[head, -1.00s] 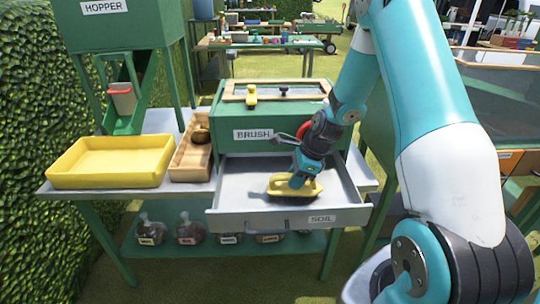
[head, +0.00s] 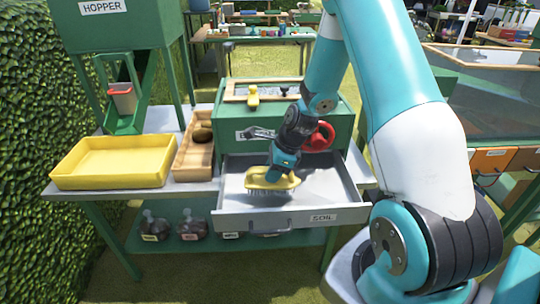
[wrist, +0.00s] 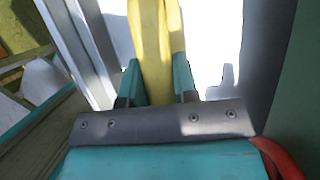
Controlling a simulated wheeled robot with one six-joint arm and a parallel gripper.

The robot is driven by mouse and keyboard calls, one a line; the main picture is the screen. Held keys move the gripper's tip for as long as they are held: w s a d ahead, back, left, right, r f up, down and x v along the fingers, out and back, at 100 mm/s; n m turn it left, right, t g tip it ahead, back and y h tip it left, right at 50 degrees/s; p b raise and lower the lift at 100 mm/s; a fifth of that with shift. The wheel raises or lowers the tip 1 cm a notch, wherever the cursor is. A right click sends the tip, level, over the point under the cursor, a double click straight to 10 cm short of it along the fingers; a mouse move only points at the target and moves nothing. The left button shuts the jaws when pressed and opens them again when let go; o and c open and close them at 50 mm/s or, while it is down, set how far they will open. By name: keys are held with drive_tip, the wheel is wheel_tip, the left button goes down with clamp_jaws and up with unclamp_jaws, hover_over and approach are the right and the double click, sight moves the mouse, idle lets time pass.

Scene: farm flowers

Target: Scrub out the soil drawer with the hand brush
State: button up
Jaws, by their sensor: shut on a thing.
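The soil drawer (head: 310,196) is pulled out of the green cabinet (head: 233,119) and carries a SOIL label on its grey front. The hand brush (head: 284,182) has a yellow body with dark bristles below and is inside the drawer, left of the middle. My gripper (head: 274,174) is shut on the brush from above. In the wrist view the brush's yellow handle (wrist: 157,45) runs between the two teal fingers (wrist: 158,82). The drawer floor around it looks bright and pale. Whether the bristles touch the floor is hard to tell.
A yellow tray (head: 112,178) and a wooden box (head: 193,165) with a brown item stand left of the drawer. A red round object (head: 322,137) sits by the cabinet front. Jars (head: 190,229) stand on the shelf below. A hopper (head: 115,30) stands at upper left.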

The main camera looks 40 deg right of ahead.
drive_tip(key=shift+d+r+p, duration=0.1)
drive_tip(key=shift+r+p, duration=0.25)
drive_tip(key=shift+r, duration=0.25)
wheel_tip(320, 180, up, 4)
drive_tip(key=p, duration=0.4)
